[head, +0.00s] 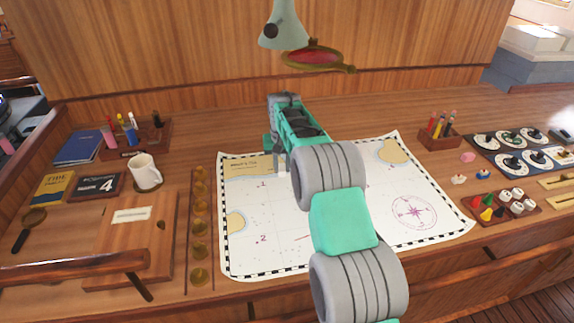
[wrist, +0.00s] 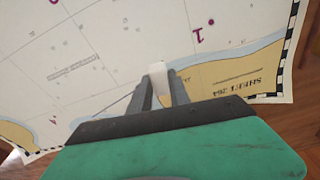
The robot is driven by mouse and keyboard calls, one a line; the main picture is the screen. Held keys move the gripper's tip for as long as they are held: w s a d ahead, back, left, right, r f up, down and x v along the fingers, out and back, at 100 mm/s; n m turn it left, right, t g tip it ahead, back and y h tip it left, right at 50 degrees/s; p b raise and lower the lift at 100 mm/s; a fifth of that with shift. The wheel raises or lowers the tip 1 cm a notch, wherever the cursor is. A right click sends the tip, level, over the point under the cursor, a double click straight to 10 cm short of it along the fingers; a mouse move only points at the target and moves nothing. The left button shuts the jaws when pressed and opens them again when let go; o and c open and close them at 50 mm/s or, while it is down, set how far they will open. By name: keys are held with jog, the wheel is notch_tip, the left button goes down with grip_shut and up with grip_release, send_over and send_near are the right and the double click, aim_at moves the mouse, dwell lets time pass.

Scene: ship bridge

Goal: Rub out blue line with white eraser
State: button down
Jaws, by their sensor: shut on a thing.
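My gripper (wrist: 160,84) is shut on a small white eraser (wrist: 156,69), which sticks out between the fingertips. In the head view my gripper (head: 279,165) is over the upper left part of the paper chart (head: 265,255), near the tan title patch. Whether the eraser touches the chart is not clear. In the wrist view a thin grey-blue line (wrist: 112,100) runs on the chart just left of the fingers, partly hidden by them. It may be the blue line; in the head view my arm covers much of the chart's middle.
A white mug (head: 145,172) stands farther left. A pencil holder (head: 440,138) and a tray of coloured pieces (head: 500,208) are at right. A lamp (head: 283,28) hangs above.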

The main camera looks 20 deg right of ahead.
jog(key=shift+w+d+p, duration=0.2)
jog(key=shift+d+p, duration=0.15)
jog(key=shift+d, duration=1)
jog(key=shift+d, duration=0.1)
jog(key=shift+w+d+p, duration=0.15)
jog(key=shift+d+p, duration=0.2)
jog(key=shift+d, duration=0.7)
jog(key=shift+w+d+p, duration=0.15)
jog(key=shift+d+p, duration=0.3)
jog(key=shift+d, duration=0.8)
